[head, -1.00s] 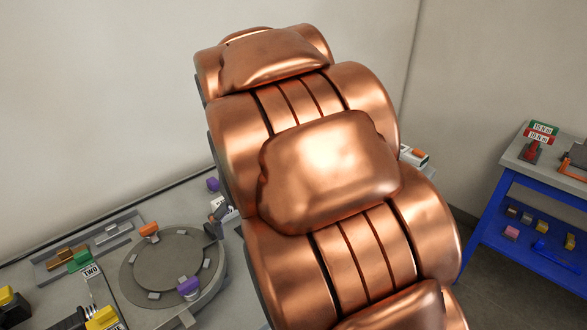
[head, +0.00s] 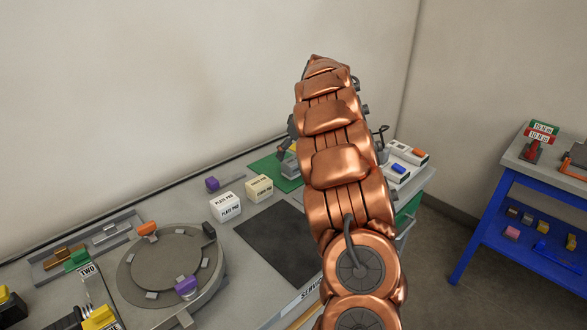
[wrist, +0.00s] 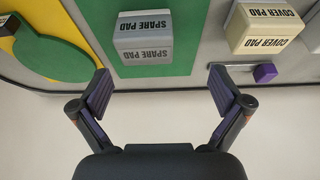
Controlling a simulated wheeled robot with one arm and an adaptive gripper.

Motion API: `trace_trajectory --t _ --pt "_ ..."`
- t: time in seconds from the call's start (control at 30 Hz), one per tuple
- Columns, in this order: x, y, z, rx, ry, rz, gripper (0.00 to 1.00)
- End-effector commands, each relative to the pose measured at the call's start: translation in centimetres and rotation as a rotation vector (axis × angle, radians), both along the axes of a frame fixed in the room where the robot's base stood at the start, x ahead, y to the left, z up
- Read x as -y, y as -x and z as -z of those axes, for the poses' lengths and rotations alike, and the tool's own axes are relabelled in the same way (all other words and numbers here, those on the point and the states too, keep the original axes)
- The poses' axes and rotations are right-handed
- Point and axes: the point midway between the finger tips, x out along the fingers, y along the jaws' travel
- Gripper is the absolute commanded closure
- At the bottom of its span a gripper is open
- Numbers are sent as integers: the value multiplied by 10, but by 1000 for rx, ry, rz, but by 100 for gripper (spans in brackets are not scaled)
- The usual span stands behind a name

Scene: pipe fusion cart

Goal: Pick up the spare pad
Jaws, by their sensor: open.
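The spare pad (wrist: 143,38) is a grey block with its name on its faces, resting on a green mat (wrist: 185,45) in the wrist view. My gripper (wrist: 165,88) is open and empty, with its two fingers spread wide. In the picture, the pad lies above the gap between the fingertips, slightly left of its middle, and apart from both. In the head view, a grey block that looks like the spare pad (head: 290,166) shows on the green mat, partly hidden by my copper arm. My arm hides most of the gripper there.
A cream cover pad (head: 259,188) and a white plate pad (head: 225,207) stand left of the arm, near a purple block (head: 212,184). A dark mat (head: 275,240) is bare where visible. A round turntable (head: 170,268) stands left. A blue cart (head: 515,220) stands apart at right.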

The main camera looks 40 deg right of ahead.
Motion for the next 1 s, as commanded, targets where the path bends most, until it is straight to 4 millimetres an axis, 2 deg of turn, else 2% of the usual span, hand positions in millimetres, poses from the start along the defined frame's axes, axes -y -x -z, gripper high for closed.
trace_trajectory --t 0.13,0.57,0.8,1.0 --pt "12 -2 5 15 3 -13 0" --pt "16 -14 36 17 4 -14 0" --pt "20 -23 62 15 3 -15 0" --pt "20 -28 76 17 4 -13 0"
